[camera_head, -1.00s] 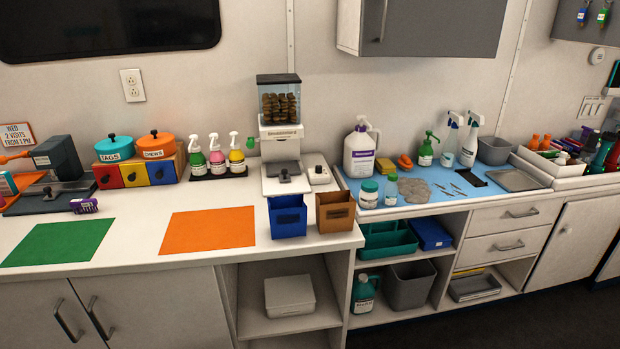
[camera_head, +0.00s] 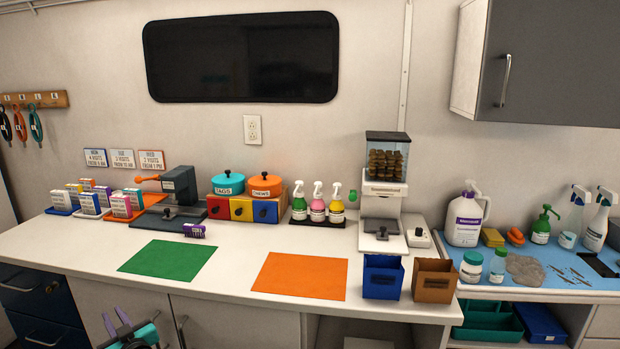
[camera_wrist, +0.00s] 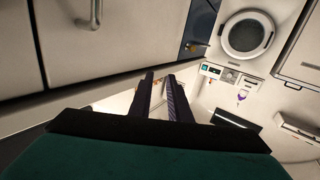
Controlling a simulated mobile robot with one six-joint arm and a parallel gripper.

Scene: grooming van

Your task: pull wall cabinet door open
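The wall cabinet (camera_head: 468,62) hangs at the upper right of the head view, with a pale side and a grey front. Its grey door (camera_head: 565,70) looks shut. A vertical metal bar handle (camera_head: 505,80) sits near the door's left edge. My gripper (camera_head: 115,318) is low at the left of the head view, in front of the lower cupboard doors and far from the wall cabinet. In the wrist view, the two dark fingers (camera_wrist: 160,80) stand apart with an empty gap between them. The wall cabinet handle is not recognisable in the wrist view.
The white counter (camera_head: 225,283) runs below, with a dispenser (camera_head: 383,200), blue bin (camera_head: 383,277) and brown bin (camera_head: 433,281) near its right end. Bottles stand on the blue mat (camera_head: 560,275) under the wall cabinet. The wrist view shows a round-doored machine (camera_wrist: 247,36).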

